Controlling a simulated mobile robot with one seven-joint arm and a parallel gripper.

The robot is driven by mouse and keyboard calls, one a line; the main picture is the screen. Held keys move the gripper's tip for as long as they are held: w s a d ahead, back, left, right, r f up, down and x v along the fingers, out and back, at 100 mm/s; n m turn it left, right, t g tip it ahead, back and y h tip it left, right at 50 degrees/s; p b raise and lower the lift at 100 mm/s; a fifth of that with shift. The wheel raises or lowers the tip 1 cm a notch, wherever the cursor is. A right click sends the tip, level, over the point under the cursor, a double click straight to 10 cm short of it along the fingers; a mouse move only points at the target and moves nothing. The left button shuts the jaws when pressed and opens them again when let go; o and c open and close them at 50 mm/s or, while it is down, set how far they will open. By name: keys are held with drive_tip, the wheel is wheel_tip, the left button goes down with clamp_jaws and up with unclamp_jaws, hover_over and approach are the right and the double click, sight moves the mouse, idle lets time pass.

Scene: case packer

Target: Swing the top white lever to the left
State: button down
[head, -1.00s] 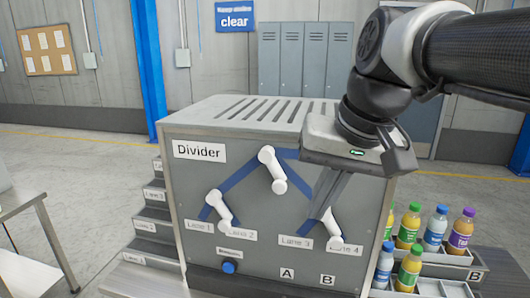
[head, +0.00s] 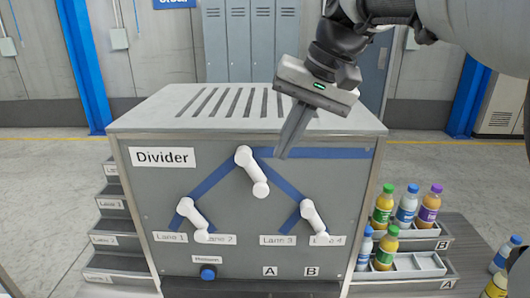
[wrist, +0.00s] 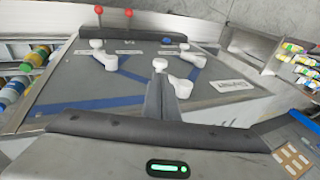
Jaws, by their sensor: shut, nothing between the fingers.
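The top white lever (head: 252,172) is on the front panel of the grey Divider box (head: 150,200). Its pivot is at the upper left and its free end hangs down to the right; it also shows in the wrist view (wrist: 172,75). My gripper (head: 283,156) is shut and empty, its fingers pointing down just right of the top lever, at about its upper part. In the wrist view the fingertips (wrist: 166,84) appear close beside the lever; I cannot tell whether they touch.
Two lower white levers, left (head: 193,219) and right (head: 313,219), also slant down to the right. A blue button (head: 208,273) is at the lower left. Bottles (head: 407,204) stand in trays on the right; steps (head: 112,205) are on the left. Red-knobbed posts (wrist: 98,10) show in the wrist view.

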sight(255, 190)
drive_tip(key=x, duration=0.8)
drive_tip(key=shift+d, duration=0.1)
drive_tip(key=shift+s+f+y+b, duration=0.1)
drive_tip(key=shift+f+y+b, duration=0.3)
drive_tip(key=shift+b, duration=0.45)
drive_tip(key=y+b, duration=0.1)
drive_tip(key=b, duration=0.1)
drive_tip(key=f+y+b, duration=0.1)
drive_tip(key=shift+a+f+b, duration=0.3)
drive_tip(key=shift+b, duration=0.1)
drive_tip(key=y+b, duration=0.1)
drive_tip(key=b, duration=0.1)
drive_tip(key=a+f+y+b, duration=0.1)
drive_tip(key=y+b, duration=0.1)
drive_tip(key=shift+f, duration=0.15)
drive_tip(key=y+b, duration=0.1)
drive_tip(key=b, duration=0.1)
drive_tip(key=a+y+b, duration=0.1)
drive_tip(key=y+b, duration=0.1)
drive_tip(key=shift+a+f+m+t, duration=0.2)
drive_tip(key=shift+m+t, duration=0.1)
drive_tip(key=shift+m, duration=0.1)
drive_tip(key=shift+a+b, duration=0.55)
drive_tip(key=shift+b, duration=0.15)
drive_tip(key=shift+a, duration=0.2)
